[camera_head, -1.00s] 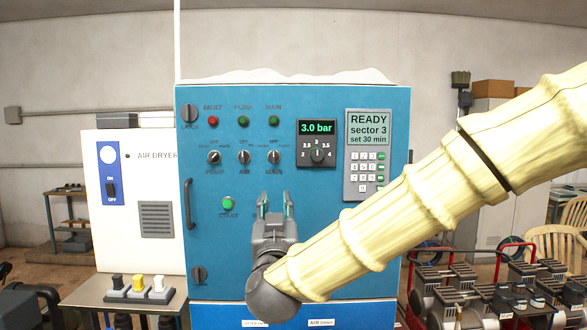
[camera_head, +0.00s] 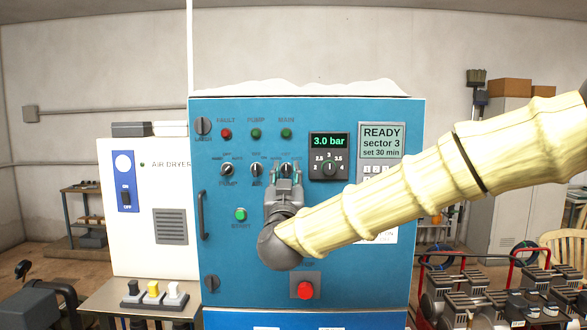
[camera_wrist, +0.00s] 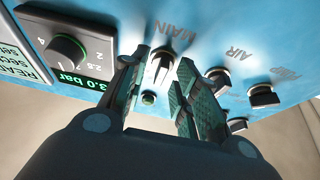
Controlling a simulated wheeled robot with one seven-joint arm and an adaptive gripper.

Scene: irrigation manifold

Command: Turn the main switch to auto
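The main switch is a small black rotary knob with a pale pointer line on the blue cabinet (camera_head: 330,270). In the wrist view the main switch (camera_wrist: 162,66) shows between my fingertips, beside the printed word MAIN. In the wrist view my gripper (camera_wrist: 160,85) is open, one finger on each side of the knob, with visible gaps. Whether a finger touches the knob I cannot tell. The switch's small position marks are too small to read.
The pump switch (camera_head: 227,170) and air switch (camera_head: 256,170) sit left of the main switch. A pressure dial (camera_head: 329,168) reading 3.0 bar is close on the right. A green start button (camera_head: 240,214) and a red button (camera_head: 305,290) are lower.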

